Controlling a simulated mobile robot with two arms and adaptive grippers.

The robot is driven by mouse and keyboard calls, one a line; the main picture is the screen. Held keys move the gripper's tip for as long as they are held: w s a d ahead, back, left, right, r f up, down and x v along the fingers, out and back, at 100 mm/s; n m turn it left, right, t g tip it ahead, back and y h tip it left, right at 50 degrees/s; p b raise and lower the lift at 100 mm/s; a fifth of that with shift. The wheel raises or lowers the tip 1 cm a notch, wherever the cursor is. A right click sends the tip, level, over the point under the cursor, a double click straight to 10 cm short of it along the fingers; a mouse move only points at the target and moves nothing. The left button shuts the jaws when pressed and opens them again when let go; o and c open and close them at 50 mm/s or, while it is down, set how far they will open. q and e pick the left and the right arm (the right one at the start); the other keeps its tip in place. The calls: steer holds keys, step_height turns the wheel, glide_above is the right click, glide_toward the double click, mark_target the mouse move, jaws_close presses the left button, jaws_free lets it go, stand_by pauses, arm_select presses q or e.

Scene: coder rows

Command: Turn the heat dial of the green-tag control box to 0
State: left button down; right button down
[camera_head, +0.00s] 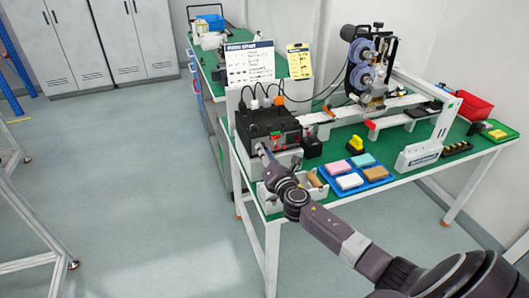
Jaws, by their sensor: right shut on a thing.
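A black control box (262,120) stands on the near left part of the green-topped table, with cables rising from its top. Its front carries small red marks. My left gripper is not in view.
A blue tray (333,185) with several colored blocks lies right of the box. A white bin (274,206) sits below my right wrist. A machine with blue reels (362,76) and a red bin (471,106) stand farther right.

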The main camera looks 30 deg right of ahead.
steer(key=shift+f, duration=0.1)
steer(key=c, duration=1.7)
jaws_free()
steer(key=shift+s, duration=0.1)
steer(key=v, duration=1.2)
